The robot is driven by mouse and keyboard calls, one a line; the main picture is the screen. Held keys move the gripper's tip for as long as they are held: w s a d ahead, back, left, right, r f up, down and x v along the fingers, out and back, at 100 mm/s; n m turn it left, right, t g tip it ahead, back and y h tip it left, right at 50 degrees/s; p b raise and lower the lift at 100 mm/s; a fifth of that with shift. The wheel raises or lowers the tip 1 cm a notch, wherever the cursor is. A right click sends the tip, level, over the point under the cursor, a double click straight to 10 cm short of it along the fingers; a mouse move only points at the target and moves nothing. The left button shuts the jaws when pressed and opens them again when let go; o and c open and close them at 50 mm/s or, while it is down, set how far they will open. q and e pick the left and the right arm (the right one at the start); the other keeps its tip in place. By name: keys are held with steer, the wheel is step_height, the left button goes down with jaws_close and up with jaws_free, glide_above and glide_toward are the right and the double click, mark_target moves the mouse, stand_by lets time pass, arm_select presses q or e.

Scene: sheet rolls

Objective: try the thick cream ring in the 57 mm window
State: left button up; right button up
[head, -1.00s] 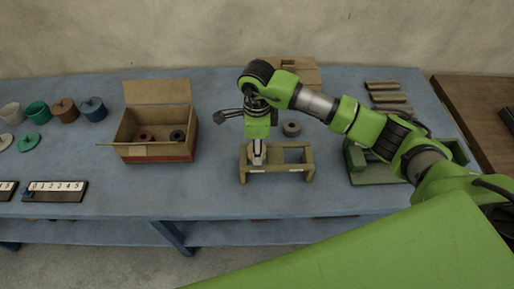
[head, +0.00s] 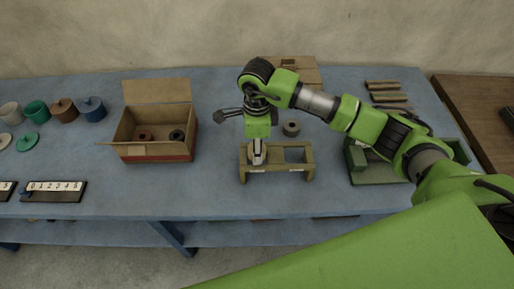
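My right gripper (head: 257,146) points down over the left opening of an olive wooden gauge stand (head: 279,168) with two windows. A pale rounded piece (head: 257,154) shows at its lower end, at the stand's left window. It is too small to tell whether this is the cream ring or part of the gripper, or whether the fingers are open or shut. The right window looks empty. The stand's labels are too small to read. My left gripper is not in view.
A grey roll (head: 291,129) stands behind the gauge stand. An open cardboard box (head: 155,153) at left holds a brown roll (head: 145,135) and a black roll (head: 177,135). A green tray (head: 378,172) is at right. Several pots stand far left.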

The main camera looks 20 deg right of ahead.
steer(key=o, duration=1.2)
steer(key=o, duration=0.5)
steer(key=shift+r, duration=0.15)
steer(key=shift+r+p, duration=1.7)
steer(key=shift+r, duration=1.7)
steer(key=shift+f, duration=0.1)
